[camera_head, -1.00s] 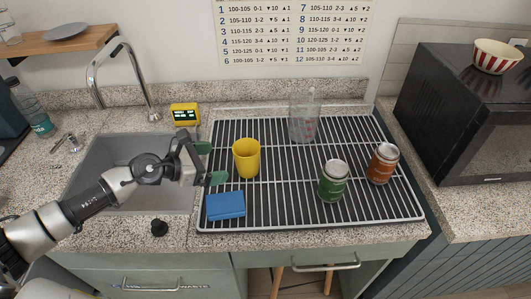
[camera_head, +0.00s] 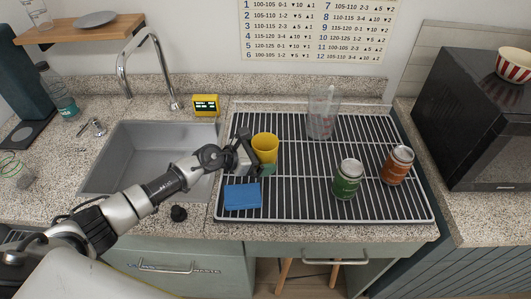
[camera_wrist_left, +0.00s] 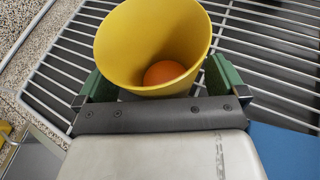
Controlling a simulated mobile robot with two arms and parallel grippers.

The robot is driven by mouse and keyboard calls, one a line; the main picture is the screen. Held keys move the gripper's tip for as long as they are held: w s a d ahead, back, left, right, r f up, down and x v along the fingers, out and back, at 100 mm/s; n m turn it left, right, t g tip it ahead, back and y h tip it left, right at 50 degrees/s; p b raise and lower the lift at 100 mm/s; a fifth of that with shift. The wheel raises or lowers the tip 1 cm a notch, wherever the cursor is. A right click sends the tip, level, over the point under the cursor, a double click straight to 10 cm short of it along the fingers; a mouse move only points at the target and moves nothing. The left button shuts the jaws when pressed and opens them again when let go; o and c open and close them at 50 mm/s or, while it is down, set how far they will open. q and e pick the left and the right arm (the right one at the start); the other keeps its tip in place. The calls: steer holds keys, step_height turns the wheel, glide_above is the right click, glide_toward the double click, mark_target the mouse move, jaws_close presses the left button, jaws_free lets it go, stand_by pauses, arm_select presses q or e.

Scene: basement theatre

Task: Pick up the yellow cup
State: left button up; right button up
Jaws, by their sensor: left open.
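The yellow cup (camera_head: 265,146) stands upright on the left part of the wire rack. In the left wrist view the cup (camera_wrist_left: 122,45) shows close up, with an orange ball (camera_wrist_left: 164,73) inside it. My left gripper (camera_head: 262,163) is open at the cup's near left side. In the left wrist view its green fingertips (camera_wrist_left: 158,84) lie one on each side of the cup's lower part. Some of the far finger is hidden behind the cup in the head view. My right gripper is not in view.
A blue sponge or cloth (camera_head: 242,196) lies just in front of the cup. A clear measuring jug (camera_head: 322,112), a green jar (camera_head: 347,179) and a red-brown jar (camera_head: 397,165) stand on the rack (camera_head: 300,207).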

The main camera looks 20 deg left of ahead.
arm_select(q)
steer(key=c, duration=1)
steer(key=shift+r, duration=0.15)
